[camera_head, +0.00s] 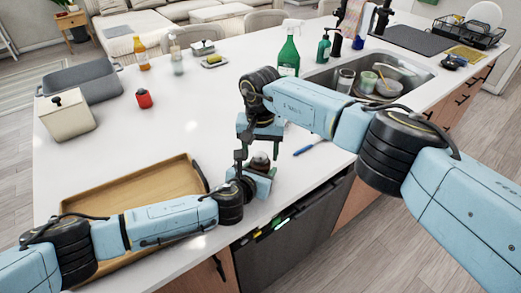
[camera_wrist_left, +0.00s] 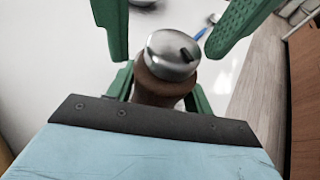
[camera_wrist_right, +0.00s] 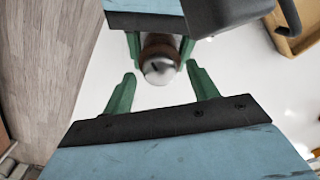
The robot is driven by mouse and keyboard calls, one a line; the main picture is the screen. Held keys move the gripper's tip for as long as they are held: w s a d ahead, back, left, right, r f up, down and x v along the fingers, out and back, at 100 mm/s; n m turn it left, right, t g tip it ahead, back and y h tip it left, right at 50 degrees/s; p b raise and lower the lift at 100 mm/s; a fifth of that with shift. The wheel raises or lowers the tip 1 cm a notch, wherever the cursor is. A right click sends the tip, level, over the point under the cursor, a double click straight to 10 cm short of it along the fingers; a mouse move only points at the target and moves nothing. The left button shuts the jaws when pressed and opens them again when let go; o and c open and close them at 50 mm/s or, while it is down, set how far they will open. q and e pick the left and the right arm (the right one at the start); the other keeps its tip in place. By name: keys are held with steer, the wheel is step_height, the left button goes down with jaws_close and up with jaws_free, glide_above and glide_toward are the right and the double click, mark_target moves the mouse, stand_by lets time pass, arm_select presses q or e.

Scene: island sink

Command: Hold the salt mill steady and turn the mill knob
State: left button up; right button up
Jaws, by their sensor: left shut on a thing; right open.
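The salt mill has a brown body (camera_wrist_left: 160,92) and a round silver knob (camera_wrist_left: 172,55) with a dark mark on top. It stands upright near the counter's front edge; its top shows in the head view (camera_head: 261,158). My left gripper (camera_head: 262,178) is shut on the brown body from the side, below the knob. My right gripper (camera_head: 261,147) points down over the mill. Its green fingers are open, apart on either side of the silver knob (camera_wrist_right: 158,69) in the right wrist view, with gaps to it. The mill's base is hidden.
A wooden tray (camera_head: 187,172) lies left of the mill, under my left arm. A blue pen-like item (camera_head: 308,147) lies to the right. A green spray bottle (camera_head: 289,55) and the sink (camera_head: 416,77) are behind. A red item (camera_head: 144,99) stands farther left; the middle counter is clear.

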steer(key=c, duration=1)
steer(key=shift+m, duration=0.4)
steer(key=m, duration=0.4)
steer(key=shift+d+m, duration=0.1)
steer(key=shift+m, duration=0.3)
steer(key=m, duration=0.6)
steer(key=shift+m, duration=0.3)
steer(key=m, duration=0.7)
steer(key=shift+s, duration=0.15)
steer(key=m, duration=0.3)
steer(key=shift+m, duration=0.3)
steer(key=shift+s+m, duration=0.1)
steer(key=shift+m, duration=1.8)
